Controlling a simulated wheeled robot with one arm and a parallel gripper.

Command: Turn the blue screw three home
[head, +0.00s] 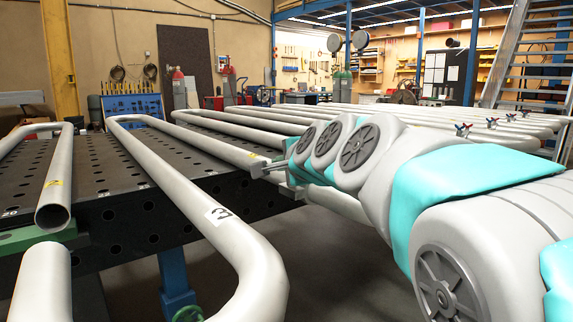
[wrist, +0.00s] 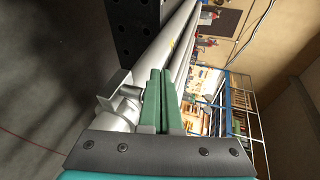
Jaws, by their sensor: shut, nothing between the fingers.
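No screw can be clearly made out as the blue screw three. Several small red-and-blue handles (head: 463,129) sit along the grey pipes at the right of the head view, too small to read any number. My gripper (head: 262,169) reaches in from the right, beside the dark table's right edge and close to a grey pipe. In the wrist view my gripper's green fingers (wrist: 160,75) are together and empty. Just left of them is a pale metal fitting (wrist: 117,103) on a grey pipe; I cannot tell whether they touch.
A dark perforated table (head: 120,180) carries long bent grey pipes. A pipe marked 3 (head: 222,217) bends round at the front. A green handwheel (head: 188,314) shows below the table. More pipes (head: 400,117) lie behind my arm. A ladder (head: 505,60) stands at the right.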

